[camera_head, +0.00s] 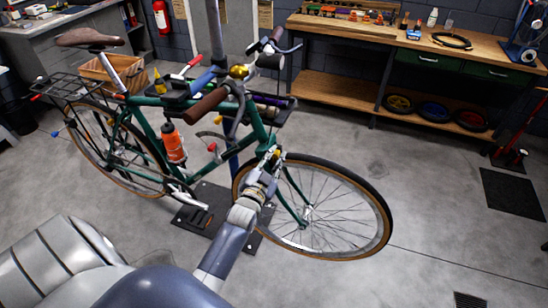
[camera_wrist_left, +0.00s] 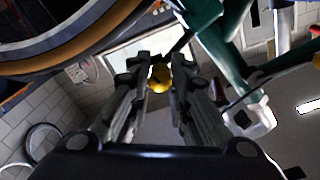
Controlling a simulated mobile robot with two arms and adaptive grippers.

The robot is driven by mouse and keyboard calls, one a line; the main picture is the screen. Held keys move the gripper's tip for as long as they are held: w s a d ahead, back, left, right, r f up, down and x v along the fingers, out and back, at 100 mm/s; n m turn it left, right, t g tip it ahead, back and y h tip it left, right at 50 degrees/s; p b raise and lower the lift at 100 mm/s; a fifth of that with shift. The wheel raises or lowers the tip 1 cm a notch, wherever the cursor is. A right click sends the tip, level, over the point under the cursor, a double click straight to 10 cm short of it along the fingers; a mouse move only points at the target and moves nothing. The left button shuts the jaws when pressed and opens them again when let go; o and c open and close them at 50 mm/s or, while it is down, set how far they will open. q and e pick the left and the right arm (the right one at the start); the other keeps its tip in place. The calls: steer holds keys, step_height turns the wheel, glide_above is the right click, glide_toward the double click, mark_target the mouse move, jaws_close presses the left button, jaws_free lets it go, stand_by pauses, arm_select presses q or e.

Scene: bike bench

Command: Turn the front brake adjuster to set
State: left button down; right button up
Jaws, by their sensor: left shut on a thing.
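A green bicycle (camera_head: 262,133) is held in a repair stand, its front wheel (camera_head: 385,215) to the right. My left gripper (camera_head: 271,160) is at the front brake area, just above the front tyre by the fork. In the left wrist view, the two dark fingers of my left gripper (camera_wrist_left: 160,80) are closed around a small yellow round piece, which looks like the front brake adjuster (camera_wrist_left: 159,77). In the head view the gripper largely covers that spot, so the adjuster's turn position cannot be read. My right gripper is not in view.
The handlebar with a brown grip (camera_head: 207,106) and the stand's tool tray (camera_head: 272,103) are close above my left arm. An orange bottle (camera_head: 173,144) is on the frame. A wooden workbench (camera_head: 345,27) stands behind. The floor on the right is mostly clear.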

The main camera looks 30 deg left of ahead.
arm_select(q)
steer(key=n, duration=0.6)
steer(key=shift+f, duration=0.1)
steer(key=n+b, duration=0.1)
steer(key=n, duration=1.7)
steer(key=shift+d+n+b, duration=0.1)
steer(key=shift+n+b, duration=0.25)
steer(key=shift+n, duration=0.05)
steer(key=c, duration=1.4)
jaws_free()
steer(key=shift+c, duration=0.2)
steer(key=v, duration=1.2)
